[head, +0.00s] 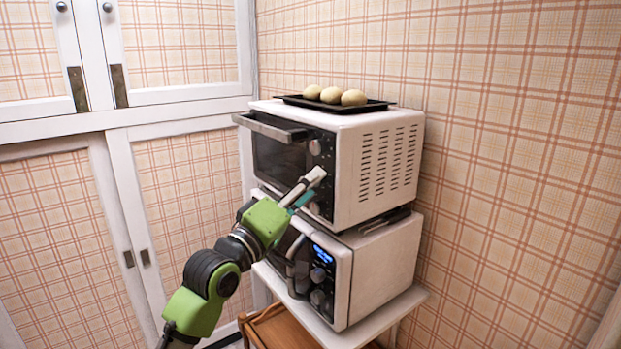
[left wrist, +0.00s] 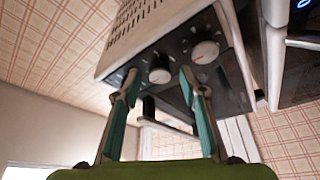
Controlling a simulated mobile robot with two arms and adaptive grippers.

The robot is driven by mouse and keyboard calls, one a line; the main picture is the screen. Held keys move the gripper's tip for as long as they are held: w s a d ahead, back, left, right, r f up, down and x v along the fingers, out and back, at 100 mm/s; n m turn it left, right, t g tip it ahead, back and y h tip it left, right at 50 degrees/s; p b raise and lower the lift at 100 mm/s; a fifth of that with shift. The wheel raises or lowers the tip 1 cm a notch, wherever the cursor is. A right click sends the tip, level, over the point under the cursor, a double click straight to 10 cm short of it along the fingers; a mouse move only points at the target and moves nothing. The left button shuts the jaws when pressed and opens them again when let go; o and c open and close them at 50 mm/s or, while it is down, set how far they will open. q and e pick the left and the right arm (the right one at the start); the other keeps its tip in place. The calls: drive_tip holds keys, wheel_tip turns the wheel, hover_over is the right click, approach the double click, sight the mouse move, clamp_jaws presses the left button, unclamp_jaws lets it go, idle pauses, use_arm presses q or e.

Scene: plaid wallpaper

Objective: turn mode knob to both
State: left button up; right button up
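The upper white oven (head: 345,170) has a dark front panel with a column of round knobs. An upper knob (head: 315,147) and a lower knob (head: 314,208) show in the head view; my left gripper (head: 312,184) covers the panel between them. In the left wrist view, one knob (left wrist: 160,70) appears between the fingertips of my left gripper (left wrist: 158,77), with space on both sides. A second knob (left wrist: 205,50) is beside the right fingertip. The left gripper is open; contact cannot be told. Knob labels are too small to read. My right gripper is out of view.
A second oven (head: 375,275) with a lit blue display stands below, on a white-topped stand (head: 345,338). A black tray (head: 375,106) with three round buns (head: 331,95) rests on top. The upper oven's door handle (head: 270,127) juts out left of the panel.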

use_arm(q)
drive_tip(key=shift+w+d, duration=0.25)
drive_tip(key=shift+w, duration=0.15)
clamp_jaws()
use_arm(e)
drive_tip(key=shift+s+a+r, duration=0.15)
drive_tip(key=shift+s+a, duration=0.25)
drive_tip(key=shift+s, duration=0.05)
